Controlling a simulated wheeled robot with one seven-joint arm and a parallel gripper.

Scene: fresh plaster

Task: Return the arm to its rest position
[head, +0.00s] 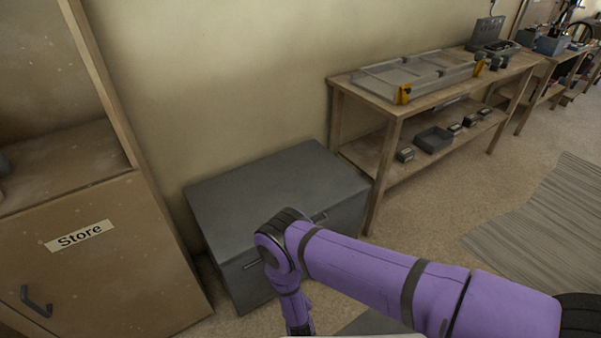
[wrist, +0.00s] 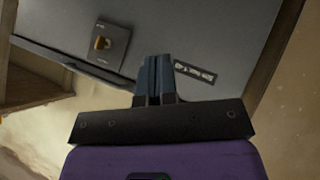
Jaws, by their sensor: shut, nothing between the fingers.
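My purple arm (head: 380,272) reaches in from the lower right of the head view, bends at a dark joint and points down in front of a grey chest. My gripper is out of sight in the head view. In the wrist view my gripper (wrist: 154,78) is shut, its two dark fingers together with nothing between them.
The grey chest (head: 275,185) stands closed against the wall. A wooden cabinet (head: 95,255) marked "Store" is at left. A wooden bench (head: 440,95) with a clear tray stands right of the chest, small dark boxes on its lower shelf. Carpet and a striped mat (head: 545,225) lie open at right.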

